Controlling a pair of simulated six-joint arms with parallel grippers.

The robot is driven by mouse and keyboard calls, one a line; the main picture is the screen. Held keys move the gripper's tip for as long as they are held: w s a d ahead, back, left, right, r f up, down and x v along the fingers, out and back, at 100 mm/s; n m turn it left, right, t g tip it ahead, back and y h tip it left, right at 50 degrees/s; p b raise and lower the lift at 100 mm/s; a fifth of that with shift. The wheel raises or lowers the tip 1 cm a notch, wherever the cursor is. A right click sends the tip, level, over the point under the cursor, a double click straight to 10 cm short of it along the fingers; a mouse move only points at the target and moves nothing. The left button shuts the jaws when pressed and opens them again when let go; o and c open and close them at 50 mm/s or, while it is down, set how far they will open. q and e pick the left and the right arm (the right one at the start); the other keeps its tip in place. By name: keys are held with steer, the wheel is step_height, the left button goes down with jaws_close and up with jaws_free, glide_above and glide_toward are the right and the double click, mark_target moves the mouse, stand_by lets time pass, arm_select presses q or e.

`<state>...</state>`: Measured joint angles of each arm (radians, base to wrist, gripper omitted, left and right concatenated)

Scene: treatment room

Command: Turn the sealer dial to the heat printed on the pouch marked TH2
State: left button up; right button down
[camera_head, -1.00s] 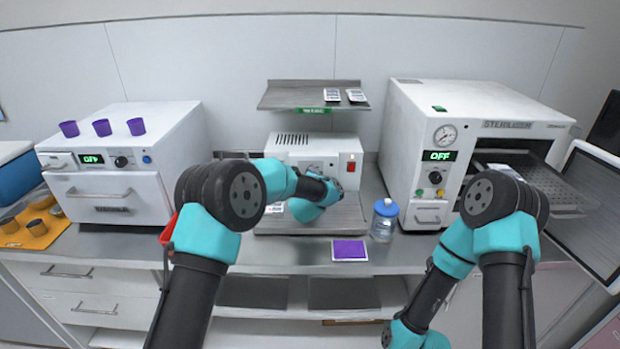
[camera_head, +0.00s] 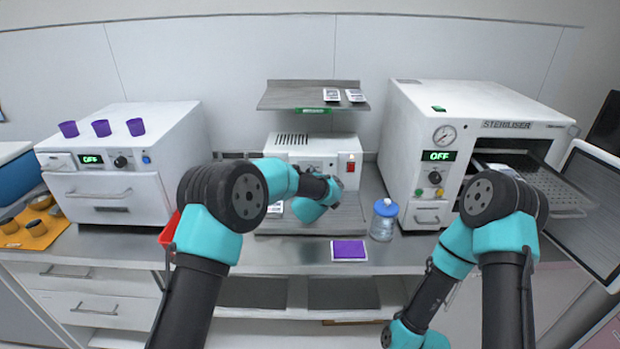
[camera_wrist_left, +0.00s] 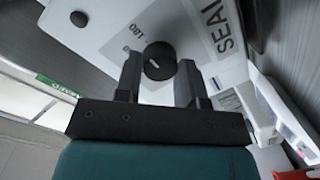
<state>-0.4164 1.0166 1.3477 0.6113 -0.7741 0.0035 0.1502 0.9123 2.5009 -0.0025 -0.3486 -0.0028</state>
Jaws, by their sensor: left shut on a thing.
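The sealer (camera_head: 300,142) is a white box with a red switch at the back middle of the counter. Its black round dial (camera_wrist_left: 159,60) shows in the left wrist view with a white pointer mark; "180" is printed beside it. My left gripper (camera_wrist_left: 160,72) has one finger on each side of the dial and is shut on it. In the head view my left wrist hides the dial and fingers. Two small pouches, a left one (camera_head: 331,95) and a right one (camera_head: 356,95), lie on the shelf; their print is too small to read. My right gripper is out of view.
The steriliser (camera_head: 410,150) stands to the right with its tray out. A water bottle (camera_head: 384,220) and a purple-faced packet (camera_head: 349,250) are in front. A white oven-like unit (camera_head: 105,185) with purple cups stands left. The shelf (camera_head: 290,95) overhangs the sealer.

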arm_select(q)
steer(key=o, duration=0.9)
steer(key=s, duration=0.5)
steer(key=s+r, duration=0.1)
steer(key=s, duration=1.1)
steer(key=shift+s+a+r, duration=0.2)
steer(key=shift+a+r, duration=0.1)
steer(key=shift+r, duration=0.05)
